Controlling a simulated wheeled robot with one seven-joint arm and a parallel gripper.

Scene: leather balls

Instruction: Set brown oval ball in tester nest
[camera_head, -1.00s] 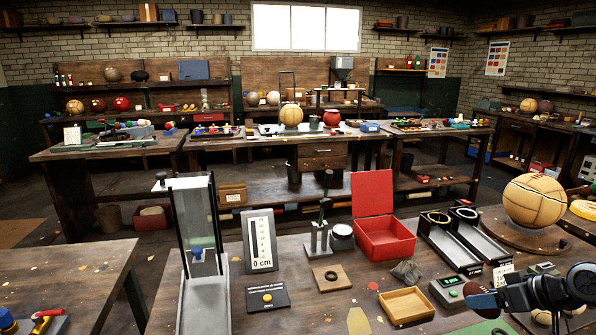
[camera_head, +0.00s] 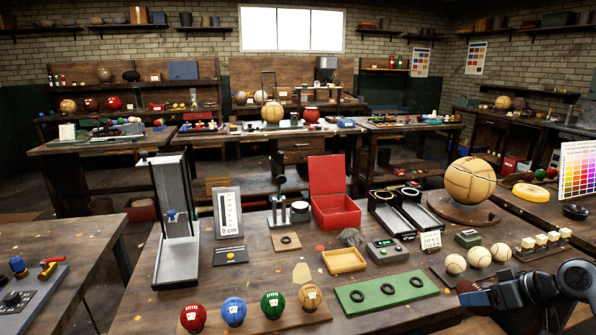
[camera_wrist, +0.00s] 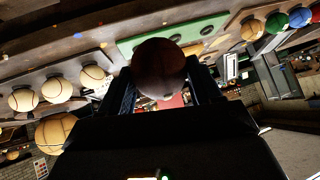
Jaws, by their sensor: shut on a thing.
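My gripper (camera_head: 484,296) is at the lower right of the head view, shut on the brown oval ball (camera_head: 466,288). The ball also shows dark between the fingers in the wrist view (camera_wrist: 158,66), clear of the table. A small wooden plate with a dark ring (camera_head: 286,242) lies before a press stand (camera_head: 279,208) with a gauge. A green board (camera_head: 386,292) with three dark rings lies nearer my gripper. No label shows which of these is the tester nest. A tall clear-fronted tester (camera_head: 174,222) stands at the left.
A wooden rack of red, blue, green and tan balls (camera_head: 252,321) lies at the front. Several cream balls (camera_head: 455,264) sit right of the green board. A red open box (camera_head: 333,212), wooden tray (camera_head: 344,261), grey meter (camera_head: 387,251) and large ball on a stand (camera_head: 471,181) fill the table.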

